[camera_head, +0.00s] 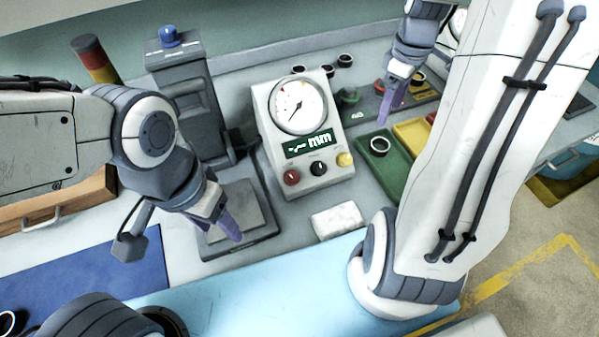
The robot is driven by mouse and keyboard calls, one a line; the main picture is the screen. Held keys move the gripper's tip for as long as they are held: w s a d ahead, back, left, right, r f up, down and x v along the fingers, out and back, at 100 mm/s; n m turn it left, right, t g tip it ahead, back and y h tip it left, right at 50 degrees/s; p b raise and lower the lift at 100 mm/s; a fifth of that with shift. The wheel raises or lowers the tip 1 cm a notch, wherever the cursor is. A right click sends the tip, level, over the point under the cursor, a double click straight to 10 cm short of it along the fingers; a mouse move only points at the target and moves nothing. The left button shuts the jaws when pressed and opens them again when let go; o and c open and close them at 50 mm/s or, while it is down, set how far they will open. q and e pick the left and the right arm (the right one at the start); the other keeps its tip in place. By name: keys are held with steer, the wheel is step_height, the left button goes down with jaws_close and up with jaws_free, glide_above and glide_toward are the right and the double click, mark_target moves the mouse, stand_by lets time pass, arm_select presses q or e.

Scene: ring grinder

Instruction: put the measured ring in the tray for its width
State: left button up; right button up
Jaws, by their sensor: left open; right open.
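The measuring gauge (286,122) has a dial and a display reading "-.-- mm". My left gripper (230,226) is open and empty over the dark plate (262,222) of the grey machine. My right gripper (388,108) is open beyond the green tray, near a dark stand; no ring shows in it.
Several dark rings (344,61) sit behind the gauge. The dark stand (366,112) carries green, red and yellow-marked round pieces. A white block (338,221) lies in front of the gauge.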

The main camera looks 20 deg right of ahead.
steer(key=s+a+r, duration=0.1)
steer(key=s+a, duration=0.1)
steer(key=a, duration=0.8)
steer(key=s+a+r, duration=0.1)
steer(key=s+a, duration=0.1)
steer(key=a, duration=0.8)
steer(key=s+a+y, duration=0.1)
steer(key=s+a, duration=0.9)
steer(key=s, duration=0.2)
steer(key=shift+s+f+n, duration=0.25)
steer(key=shift+f+n, duration=0.05)
steer(key=shift+f, duration=0.15)
